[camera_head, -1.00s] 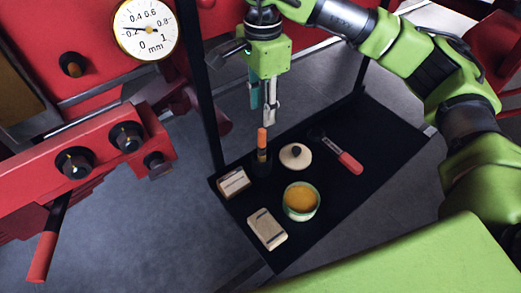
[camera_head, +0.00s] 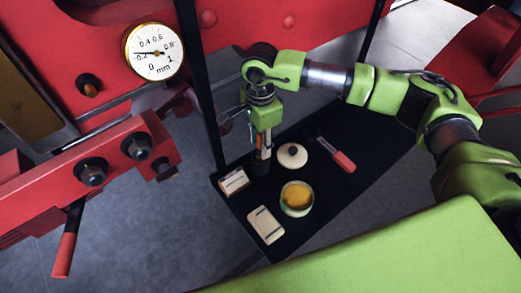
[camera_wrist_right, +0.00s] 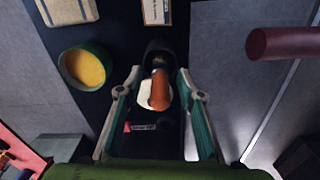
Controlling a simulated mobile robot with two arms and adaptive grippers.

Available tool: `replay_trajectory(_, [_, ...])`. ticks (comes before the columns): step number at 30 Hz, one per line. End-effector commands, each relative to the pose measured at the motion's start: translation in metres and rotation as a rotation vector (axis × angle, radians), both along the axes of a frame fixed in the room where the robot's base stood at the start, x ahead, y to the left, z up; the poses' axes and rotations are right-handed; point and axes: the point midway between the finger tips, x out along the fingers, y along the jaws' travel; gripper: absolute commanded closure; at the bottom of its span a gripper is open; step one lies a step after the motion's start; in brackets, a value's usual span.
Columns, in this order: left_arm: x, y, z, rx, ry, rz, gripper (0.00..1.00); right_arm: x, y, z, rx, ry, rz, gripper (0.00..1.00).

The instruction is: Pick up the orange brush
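The orange brush (camera_wrist_right: 159,92) stands with its orange handle up in a dark cup (camera_wrist_right: 163,52) on the black shelf. My right gripper (camera_wrist_right: 160,76) is directly above the cup, pointing down. Its two fingers are apart, one on each side of the handle, with gaps visible in the right wrist view. In the head view the right gripper (camera_head: 263,150) hides most of the brush. My left gripper is in neither view.
The black shelf (camera_head: 330,205) also bears a pale knobbed lid (camera_head: 291,156), a red-handled tool (camera_head: 342,160), a bowl of yellow stuff (camera_head: 297,197) and two pale blocks (camera_head: 266,225) (camera_head: 233,181). A dark post (camera_head: 203,95) rises left of the gripper.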

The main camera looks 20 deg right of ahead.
Motion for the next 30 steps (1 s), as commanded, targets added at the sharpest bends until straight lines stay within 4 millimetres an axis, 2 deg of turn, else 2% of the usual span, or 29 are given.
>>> replay_trajectory(6, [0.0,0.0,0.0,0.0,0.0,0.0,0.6,0.0,0.0,-0.001,0.0,0.0,0.0,0.65])
replay_trajectory(10, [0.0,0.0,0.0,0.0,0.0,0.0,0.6,0.0,0.0,-0.001,0.0,0.0,0.0,0.99])
replay_trajectory(22, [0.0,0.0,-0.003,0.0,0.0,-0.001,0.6,0.001,0.0,0.003,0.002,-0.003,0.0,1.0])
replay_trajectory(26, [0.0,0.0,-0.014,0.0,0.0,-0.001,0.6,0.002,0.001,0.019,0.002,-0.007,0.001,1.0])
replay_trajectory(30, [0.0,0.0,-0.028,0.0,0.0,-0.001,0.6,0.002,0.0,0.047,0.002,-0.008,0.001,1.0])
